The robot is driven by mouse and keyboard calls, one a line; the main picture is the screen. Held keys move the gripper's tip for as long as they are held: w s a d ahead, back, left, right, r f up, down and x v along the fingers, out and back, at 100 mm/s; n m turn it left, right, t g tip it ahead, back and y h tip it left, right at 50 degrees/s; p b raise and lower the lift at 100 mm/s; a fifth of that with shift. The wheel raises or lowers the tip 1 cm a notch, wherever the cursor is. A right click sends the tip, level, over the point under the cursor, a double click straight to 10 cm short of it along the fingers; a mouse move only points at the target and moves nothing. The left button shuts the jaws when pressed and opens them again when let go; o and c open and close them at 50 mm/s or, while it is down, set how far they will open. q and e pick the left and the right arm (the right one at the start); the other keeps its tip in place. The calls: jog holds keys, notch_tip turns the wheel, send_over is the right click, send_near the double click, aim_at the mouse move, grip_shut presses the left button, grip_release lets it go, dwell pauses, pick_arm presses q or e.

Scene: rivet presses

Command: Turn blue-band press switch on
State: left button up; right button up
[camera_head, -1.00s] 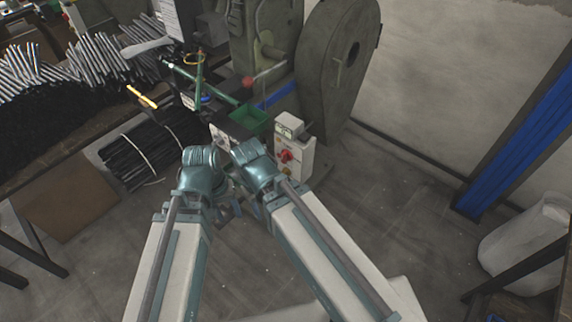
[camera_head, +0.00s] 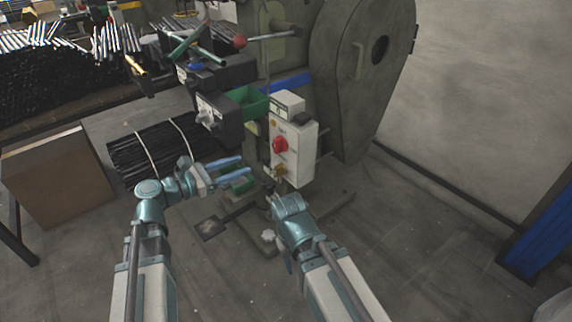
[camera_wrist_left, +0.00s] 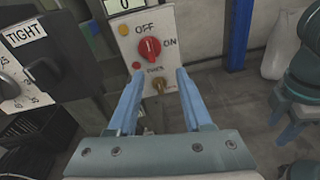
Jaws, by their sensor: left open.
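The press (camera_head: 345,75) has a blue band (camera_head: 290,83) and a white switch box (camera_head: 306,150) on its front. A red rotary knob (camera_head: 280,145) sits on the box's face; in the left wrist view the knob (camera_wrist_left: 149,48) is between OFF and ON labels. I cannot tell its exact setting. My left gripper (camera_head: 243,167) is open and empty, left of and below the knob in the head view. In the left wrist view its fingers (camera_wrist_left: 157,74) point at the box, apart from the knob. My right gripper (camera_head: 273,194) is below the box; its jaws are unclear.
A green tray (camera_head: 247,102) and dark dial boxes (camera_head: 218,118) stand left of the switch box. Bundled black rods (camera_head: 160,150) lie at left.

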aim_at(274, 143)
pick_arm(q)
jog(key=w+d, duration=0.3)
jog(key=w+d+n+t, duration=0.1)
jog(key=w+d, duration=0.2)
jog(key=w+d+n, duration=0.1)
jog(key=w+d, duration=0.2)
jog(key=d, duration=0.1)
jog(key=shift+b, duration=0.4)
grip_shut()
dwell(0.4)
